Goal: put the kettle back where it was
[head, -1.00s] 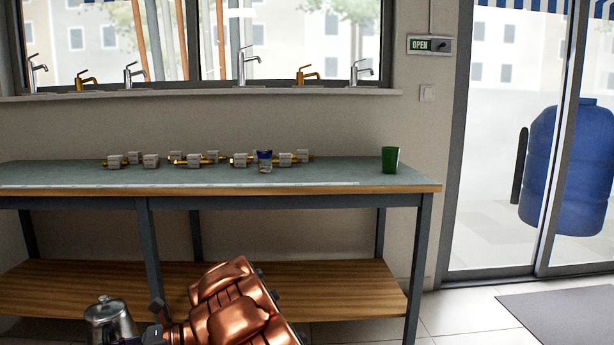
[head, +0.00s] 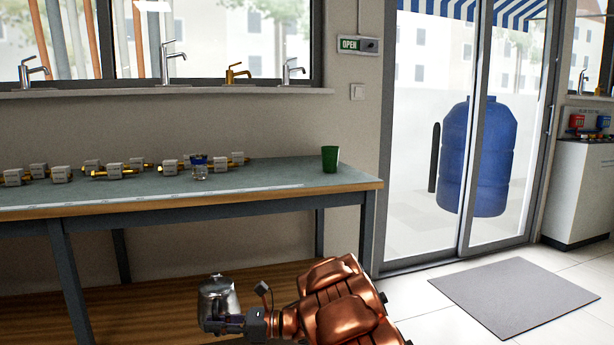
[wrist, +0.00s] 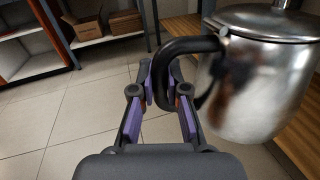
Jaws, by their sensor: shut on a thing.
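The kettle (head: 217,303) is a shiny metal pot, held low in front of the workbench in the head view. In the wrist view the kettle (wrist: 262,85) fills the right side, with a black handle and a lid with a knob. My gripper (wrist: 160,100) is shut on the black handle, its purple-padded fingers on either side of it. In the head view my gripper (head: 243,322) is just right of the kettle. The kettle hangs roughly upright, below the level of the bench top.
A workbench (head: 255,202) carries several valve fittings, a small blue-lidded jar (head: 199,168) and a green cup (head: 330,159). The bench top has bare room around the cup. A lower wooden shelf (head: 150,290) lies behind the kettle. A grey mat (head: 515,297) lies by the glass door.

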